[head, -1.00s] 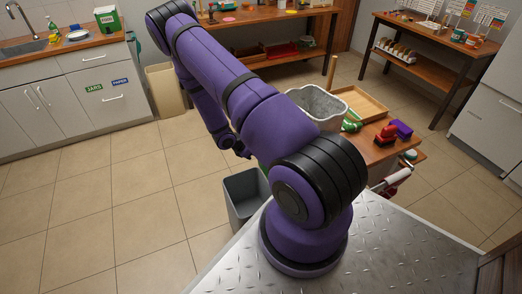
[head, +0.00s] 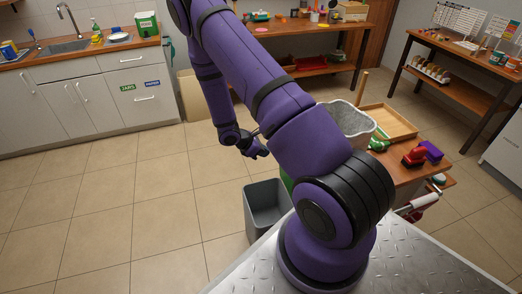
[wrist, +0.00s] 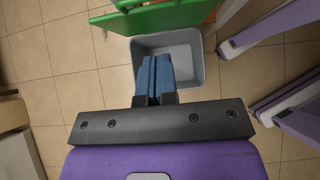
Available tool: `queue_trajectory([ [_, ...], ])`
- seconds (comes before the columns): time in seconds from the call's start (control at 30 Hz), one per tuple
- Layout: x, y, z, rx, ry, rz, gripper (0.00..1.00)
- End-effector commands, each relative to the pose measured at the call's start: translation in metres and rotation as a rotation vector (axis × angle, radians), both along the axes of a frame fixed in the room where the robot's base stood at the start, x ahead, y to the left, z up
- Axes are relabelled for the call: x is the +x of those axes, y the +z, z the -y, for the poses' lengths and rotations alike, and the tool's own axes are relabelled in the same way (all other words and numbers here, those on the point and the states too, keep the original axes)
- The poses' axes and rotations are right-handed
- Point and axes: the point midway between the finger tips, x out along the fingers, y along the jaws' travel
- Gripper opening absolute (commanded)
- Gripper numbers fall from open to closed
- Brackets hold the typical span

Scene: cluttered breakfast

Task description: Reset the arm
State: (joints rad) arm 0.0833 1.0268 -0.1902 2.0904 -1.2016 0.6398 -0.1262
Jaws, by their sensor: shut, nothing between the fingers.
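My purple arm rises from the metal plate at the front right and bends over toward the upper middle of the head view. My gripper (head: 262,153) hangs down above the floor, beyond the grey bin. In the wrist view its two blue fingers (wrist: 153,78) are pressed together with nothing between them. The open grey bin (wrist: 196,55) shows beyond the fingertips, and a green panel (wrist: 165,16) lies beside it. The grey bin also stands on the tiled floor in the head view (head: 266,208).
A wooden cart (head: 412,174) with a lined bin (head: 347,122), a wooden tray (head: 388,122) and a red object (head: 414,157) stands right of my arm. A sink counter (head: 85,50) is at the back left. The tiled floor at left is clear.

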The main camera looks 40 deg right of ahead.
Motion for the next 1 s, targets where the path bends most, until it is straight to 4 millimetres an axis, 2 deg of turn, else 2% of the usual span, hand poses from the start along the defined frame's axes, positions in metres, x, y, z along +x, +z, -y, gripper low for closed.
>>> queue_trajectory([
  [0.3, 0.001, 0.001, 0.0, 0.0, -0.001, 0.003, 0.0],
  [0.43, 0.006, 0.017, -0.003, -0.003, -0.026, 0.036, 0.0],
  [0.57, 0.017, 0.055, -0.012, -0.007, -0.082, 0.113, 0.0],
  [0.7, 0.025, 0.105, -0.025, -0.005, -0.162, 0.212, 0.0],
  [1.0, 0.024, 0.205, -0.056, 0.027, -0.329, 0.413, 0.0],
])
